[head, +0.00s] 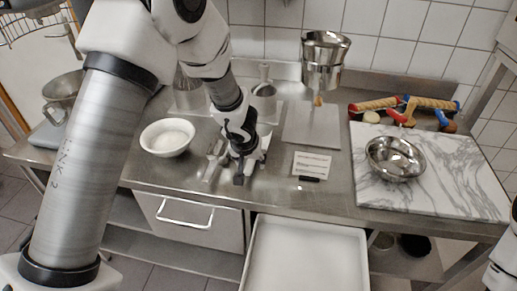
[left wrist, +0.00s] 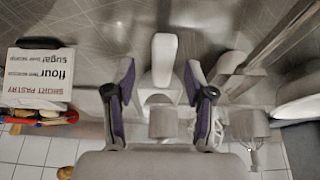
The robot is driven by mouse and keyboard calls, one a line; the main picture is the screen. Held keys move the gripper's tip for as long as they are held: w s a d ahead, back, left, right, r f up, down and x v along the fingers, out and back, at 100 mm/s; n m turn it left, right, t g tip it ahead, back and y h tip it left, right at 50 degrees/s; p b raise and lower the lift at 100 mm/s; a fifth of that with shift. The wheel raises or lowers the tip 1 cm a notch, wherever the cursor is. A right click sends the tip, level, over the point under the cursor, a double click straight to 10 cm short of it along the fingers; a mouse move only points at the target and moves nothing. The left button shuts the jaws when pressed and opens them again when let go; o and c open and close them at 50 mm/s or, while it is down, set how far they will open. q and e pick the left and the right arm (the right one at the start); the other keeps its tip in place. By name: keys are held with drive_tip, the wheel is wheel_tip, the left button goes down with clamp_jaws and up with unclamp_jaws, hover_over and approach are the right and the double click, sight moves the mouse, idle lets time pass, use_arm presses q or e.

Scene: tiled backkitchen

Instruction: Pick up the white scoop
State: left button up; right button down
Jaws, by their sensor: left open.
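The white scoop (left wrist: 164,60) lies on the steel counter in the left wrist view, its pale handle pointing to the top of the picture. It lies between the two fingers of my left gripper (left wrist: 160,92), which is open with a gap on both sides. In the head view my left gripper (head: 248,168) points down low over the counter's front part and hides most of the scoop. Whether the fingers touch the counter, I cannot tell. My right gripper is out of view.
A pale utensil (head: 213,158) and white bowl (head: 167,137) are left of the gripper. A canister (head: 264,100) stands behind it. The card (head: 312,163) and marble board (head: 440,165) with steel bowl (head: 396,158) are right. An open drawer (head: 305,255) juts out below.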

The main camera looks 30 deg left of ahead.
sight(250, 164)
use_arm(q)
drive_tip(key=b+x, duration=0.1)
drive_tip(key=x, duration=0.3)
drive_tip(key=shift+w+a+f, duration=0.1)
drive_tip(key=shift+w+a, duration=0.05)
drive_tip(key=shift+w, duration=0.2)
drive_tip(key=shift+s, duration=0.15)
drive_tip(key=shift+c, duration=0.3)
drive_tip(key=shift+s+r, duration=0.3)
drive_tip(key=shift+s, duration=0.05)
clamp_jaws()
drive_tip(key=shift+w+f, duration=0.1)
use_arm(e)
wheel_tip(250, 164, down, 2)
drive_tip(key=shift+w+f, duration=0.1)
